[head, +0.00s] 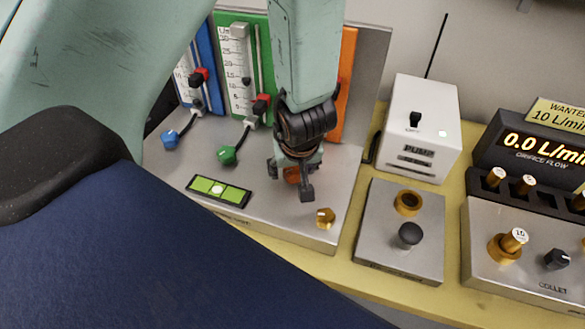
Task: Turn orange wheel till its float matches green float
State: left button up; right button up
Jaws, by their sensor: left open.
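The orange wheel (291,175) shows in part low on the orange flowmeter, behind and between the fingers of my left gripper (297,187). The gripper is open and points down at the wheel; I cannot tell whether its fingers touch it. The orange panel (348,85) shows only as a strip right of my arm, which hides its scale and float. The green flowmeter panel (264,60) stands to the left, with a small dark float (246,81) in its tube. Its green wheel (229,155) sits below. My right gripper is not in view.
A blue flowmeter with a blue wheel (169,140) is at left. A green level (218,182) and a brass knob (325,217) are on the metal base. A white pump box (420,125), a plate with a dark knob (409,235) and a 0.0 display (540,147) stand right.

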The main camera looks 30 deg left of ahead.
pick_arm(q)
jog(key=shift+s+d+r, duration=0.1)
jog(key=shift+d+r, duration=0.05)
jog(key=shift+d, duration=0.15)
jog(key=shift+c, duration=0.5)
jog(key=shift+a, duration=0.2)
jog(key=c, duration=1.1)
jog(key=shift+p, duration=0.75)
jog(key=shift+n+p, duration=0.3)
jog(key=shift+p, duration=0.05)
